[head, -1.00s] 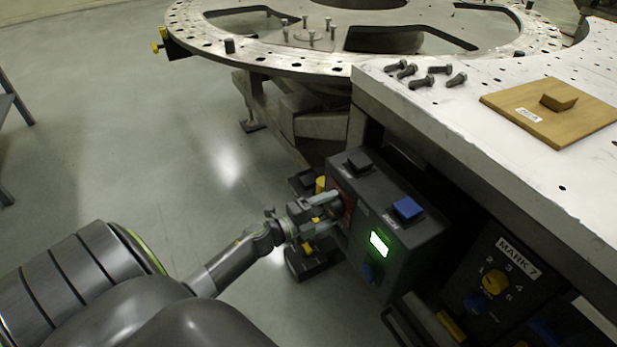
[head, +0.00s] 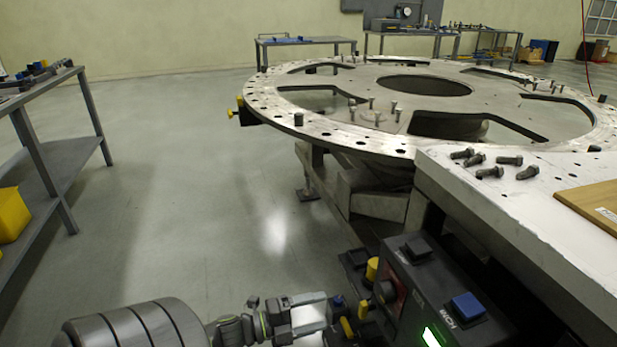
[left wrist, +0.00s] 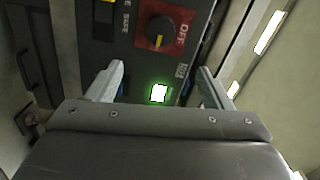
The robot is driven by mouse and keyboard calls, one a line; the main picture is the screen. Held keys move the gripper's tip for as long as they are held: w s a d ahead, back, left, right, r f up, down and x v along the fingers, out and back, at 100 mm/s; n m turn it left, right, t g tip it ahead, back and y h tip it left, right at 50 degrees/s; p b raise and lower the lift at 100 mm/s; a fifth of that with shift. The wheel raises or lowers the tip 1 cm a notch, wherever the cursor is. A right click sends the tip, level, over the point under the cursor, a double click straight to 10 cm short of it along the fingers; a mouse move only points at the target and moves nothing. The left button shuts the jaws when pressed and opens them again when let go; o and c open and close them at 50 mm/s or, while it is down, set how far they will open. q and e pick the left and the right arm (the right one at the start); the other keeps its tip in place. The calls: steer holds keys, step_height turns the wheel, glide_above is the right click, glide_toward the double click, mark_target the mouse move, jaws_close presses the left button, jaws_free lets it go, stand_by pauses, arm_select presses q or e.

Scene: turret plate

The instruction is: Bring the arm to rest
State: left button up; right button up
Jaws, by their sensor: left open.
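My left gripper (head: 318,313) is at the bottom of the head view, left of a dark control box (head: 410,285), with a gap between them. In the left wrist view its two fingers (left wrist: 160,75) are apart with nothing between them. Beyond the fingertips is a black rotary knob (left wrist: 160,31) on a red plate marked OFF; it also shows on the box's side in the head view (head: 386,291). A small lit green display (left wrist: 158,93) shows between the fingers. My right gripper is not seen.
A blue button (head: 467,306) and a black button (head: 418,248) are on the box's top. The round turret plate (head: 340,140) and a white table with several bolts (head: 490,162) stand beyond. A shelf table (head: 60,155) is at left. The floor between is clear.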

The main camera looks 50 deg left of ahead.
arm_select(q)
steer(key=shift+s+a, duration=0.2)
steer(key=shift+s, duration=0.35)
steer(key=s+a+f+n+g+y, duration=0.25)
steer(key=f+n+y, duration=0.35)
steer(key=f, duration=0.4)
steer(key=s+a+f+n+g+y, duration=0.1)
steer(key=s+f+n+g+y, duration=0.15)
steer(key=f+n, duration=0.6)
steer(key=s+d+f+n+g, duration=0.8)
steer(key=s+d+f+g, duration=0.3)
steer(key=s+d+f, duration=0.45)
steer(key=s+a+r+p, duration=0.1)
steer(key=s+r+p, duration=0.1)
steer(key=s+p, duration=0.2)
steer(key=s+a+r+m+p, duration=0.1)
steer(key=s+p, duration=0.3)
steer(key=p, duration=0.6)
steer(key=shift+s+a+r+t, duration=0.15)
steer(key=shift+a+r+t, duration=0.25)
steer(key=shift+a+r, duration=0.4)
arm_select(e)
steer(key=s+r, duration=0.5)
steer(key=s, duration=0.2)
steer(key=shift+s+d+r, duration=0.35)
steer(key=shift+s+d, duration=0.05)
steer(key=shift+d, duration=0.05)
